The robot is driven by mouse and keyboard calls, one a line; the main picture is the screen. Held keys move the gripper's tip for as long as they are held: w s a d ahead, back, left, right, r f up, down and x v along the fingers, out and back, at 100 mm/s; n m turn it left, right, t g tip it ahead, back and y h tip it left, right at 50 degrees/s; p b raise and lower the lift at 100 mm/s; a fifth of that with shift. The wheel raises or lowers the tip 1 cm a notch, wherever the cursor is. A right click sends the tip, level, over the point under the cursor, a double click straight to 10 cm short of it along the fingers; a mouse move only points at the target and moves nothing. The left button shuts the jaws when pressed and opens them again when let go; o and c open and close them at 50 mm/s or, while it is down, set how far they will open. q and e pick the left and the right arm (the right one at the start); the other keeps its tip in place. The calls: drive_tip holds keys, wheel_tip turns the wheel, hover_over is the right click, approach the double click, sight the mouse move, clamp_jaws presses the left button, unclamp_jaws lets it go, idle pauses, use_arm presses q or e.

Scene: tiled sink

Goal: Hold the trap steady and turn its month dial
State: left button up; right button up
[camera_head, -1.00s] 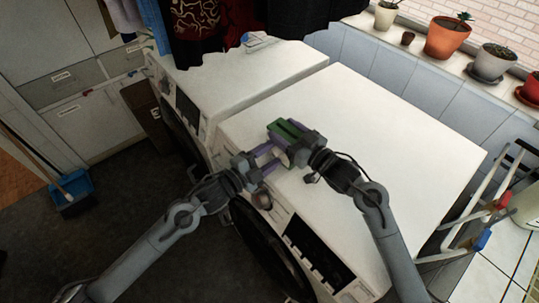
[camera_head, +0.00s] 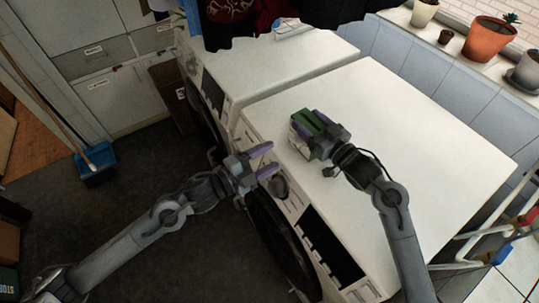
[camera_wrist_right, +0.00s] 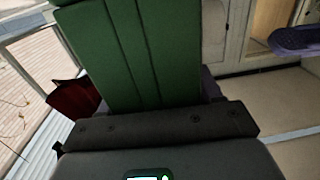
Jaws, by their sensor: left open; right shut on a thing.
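The trap (camera_head: 306,123) is a small block with a green side, held above the white top of the near washing machine in the head view. It fills much of the right wrist view as a green ribbed face (camera_wrist_right: 135,50). My right gripper (camera_head: 316,132) is shut on it. My left gripper (camera_head: 263,162) is open and empty, to the lower left of the trap and apart from it, near the machine's front edge. One of its purple fingers (camera_wrist_right: 300,38) shows at the right of the right wrist view. I cannot make out the month dial.
The near washing machine (camera_head: 420,130) has a mostly clear white top; a second machine (camera_head: 280,65) stands behind it. Dark clothes (camera_head: 300,12) hang above. Potted plants (camera_head: 488,38) line the sill. A drying rack (camera_head: 500,235) stands at the lower right.

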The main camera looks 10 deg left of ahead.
drive_tip(key=shift+f, duration=0.1)
drive_tip(key=o, duration=1.2)
